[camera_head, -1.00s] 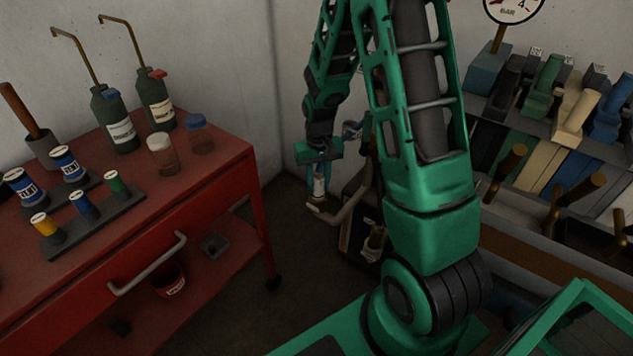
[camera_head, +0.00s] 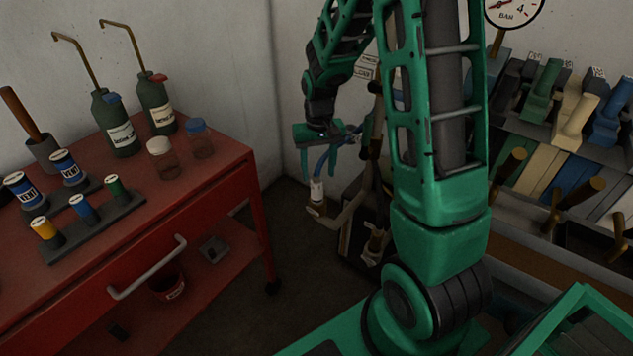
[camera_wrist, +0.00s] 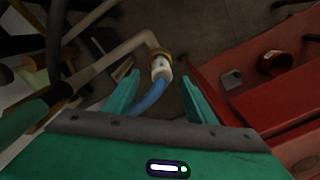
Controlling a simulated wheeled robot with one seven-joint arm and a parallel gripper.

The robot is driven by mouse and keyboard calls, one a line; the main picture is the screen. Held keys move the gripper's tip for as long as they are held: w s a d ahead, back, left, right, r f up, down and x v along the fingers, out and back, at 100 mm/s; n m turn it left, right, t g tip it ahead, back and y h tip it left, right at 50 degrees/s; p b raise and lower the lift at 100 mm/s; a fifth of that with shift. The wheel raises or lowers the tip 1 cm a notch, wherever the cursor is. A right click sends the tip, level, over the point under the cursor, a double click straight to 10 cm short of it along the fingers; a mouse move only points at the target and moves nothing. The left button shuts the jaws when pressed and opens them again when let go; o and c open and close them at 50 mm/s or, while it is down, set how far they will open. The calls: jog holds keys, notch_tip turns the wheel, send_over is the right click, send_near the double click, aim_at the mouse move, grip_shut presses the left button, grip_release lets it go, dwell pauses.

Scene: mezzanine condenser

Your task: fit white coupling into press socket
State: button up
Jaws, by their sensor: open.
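The white coupling (camera_head: 317,189) is on the end of a blue hose (camera_head: 322,162). It stands roughly upright at the upturned end of a bent pale pipe, whose brownish mouth is the press socket (camera_head: 318,209). In the wrist view the coupling (camera_wrist: 161,69) meets the brassy ring of the socket (camera_wrist: 158,54); how deep it sits I cannot tell. My gripper (camera_head: 318,172) is open above the coupling. In the wrist view its fingers (camera_wrist: 160,80) stand apart on both sides of the hose and coupling, with gaps, holding nothing.
A red cart (camera_head: 215,190) with bottles, jars and cans stands to the left. The bent pipe (camera_head: 350,208) runs right towards dark equipment behind my arm. A rack of coloured levers (camera_head: 560,110) is at the right. Bare floor lies between the cart and the pipe.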

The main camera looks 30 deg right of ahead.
jog(key=shift+r, duration=1.85)
jog(key=shift+s+d+r, duration=0.15)
jog(key=shift+s+r, duration=0.05)
jog(key=shift+r, duration=0.05)
jog(key=s+d+r+m, duration=0.1)
jog(key=s+r, duration=0.2)
jog(key=s, duration=0.6)
jog(key=s+d+r+m, duration=0.1)
jog(key=s+r, duration=0.3)
jog(key=s, duration=0.6)
jog(key=s+r+m, duration=0.1)
jog(key=s+r, duration=0.2)
jog(key=s, duration=0.6)
jog(key=shift+s+d+r, duration=0.2)
jog(key=shift+d+r, duration=0.1)
jog(key=shift+d, duration=0.1)
